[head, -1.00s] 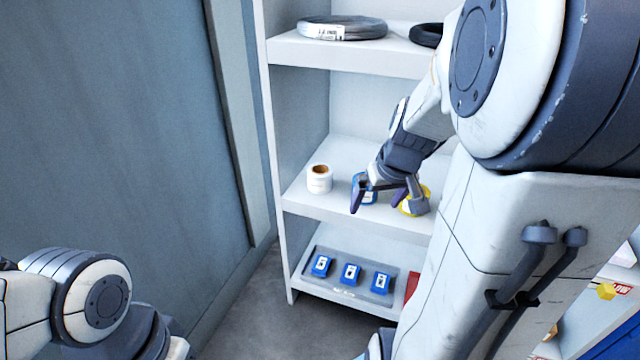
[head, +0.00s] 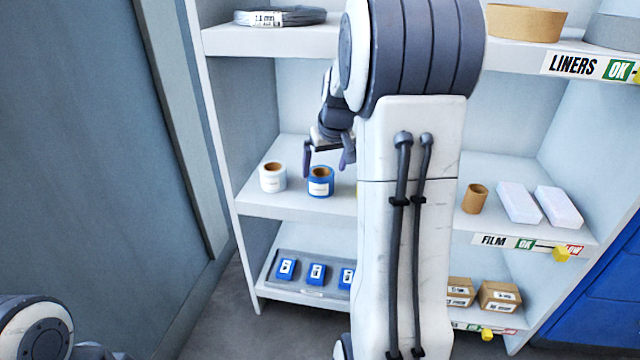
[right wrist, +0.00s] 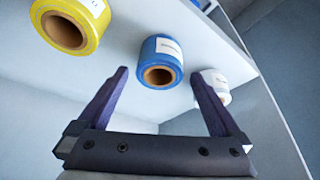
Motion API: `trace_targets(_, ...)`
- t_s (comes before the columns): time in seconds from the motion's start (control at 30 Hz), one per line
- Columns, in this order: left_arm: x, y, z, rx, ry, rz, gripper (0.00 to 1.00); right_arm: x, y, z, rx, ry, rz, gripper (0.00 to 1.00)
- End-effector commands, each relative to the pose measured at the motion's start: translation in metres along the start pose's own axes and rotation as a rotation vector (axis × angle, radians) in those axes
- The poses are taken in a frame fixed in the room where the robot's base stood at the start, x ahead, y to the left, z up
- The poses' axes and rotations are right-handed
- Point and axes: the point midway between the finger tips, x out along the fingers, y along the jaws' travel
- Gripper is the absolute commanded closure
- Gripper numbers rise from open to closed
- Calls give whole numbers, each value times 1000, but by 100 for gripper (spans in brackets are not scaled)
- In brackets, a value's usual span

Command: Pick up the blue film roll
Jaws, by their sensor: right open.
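The blue film roll (head: 320,183) stands upright on the middle shelf, with a white label and a brown core. In the right wrist view the blue roll (right wrist: 160,66) shows beyond and between the open fingertips. I cannot tell whether a finger touches the roll. My left gripper is not in view; only part of my left arm shows at the lower left.
A white roll (head: 272,177) stands left of the blue one. A yellow roll (right wrist: 72,26) stands on its other side, mostly hidden behind my arm in the head view. A bare brown core (head: 475,198) and white packs (head: 518,203) sit farther right. The upper shelf (head: 300,42) overhangs.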

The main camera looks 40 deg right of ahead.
Motion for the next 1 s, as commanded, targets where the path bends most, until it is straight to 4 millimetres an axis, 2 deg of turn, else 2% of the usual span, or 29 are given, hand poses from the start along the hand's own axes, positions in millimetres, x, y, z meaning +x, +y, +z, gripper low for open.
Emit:
trace_targets(0.07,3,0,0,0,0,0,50,6,0,-5,0,-1,0,0)
trace_targets(0.33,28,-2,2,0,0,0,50,50,0,-2,0,-2,0,0)
trace_targets(0.6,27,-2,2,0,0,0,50,52,0,-4,0,0,0,0)
trace_targets(0.67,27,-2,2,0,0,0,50,52,0,-4,0,0,0,19)
trace_targets(0.7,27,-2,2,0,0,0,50,52,0,-4,0,0,0,34)
trace_targets(0.83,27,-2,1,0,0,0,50,52,0,-4,0,0,0,84)
trace_targets(0.87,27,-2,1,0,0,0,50,52,0,-4,0,1,0,88)
trace_targets(1.0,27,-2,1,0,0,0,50,52,0,-4,0,1,0,87)
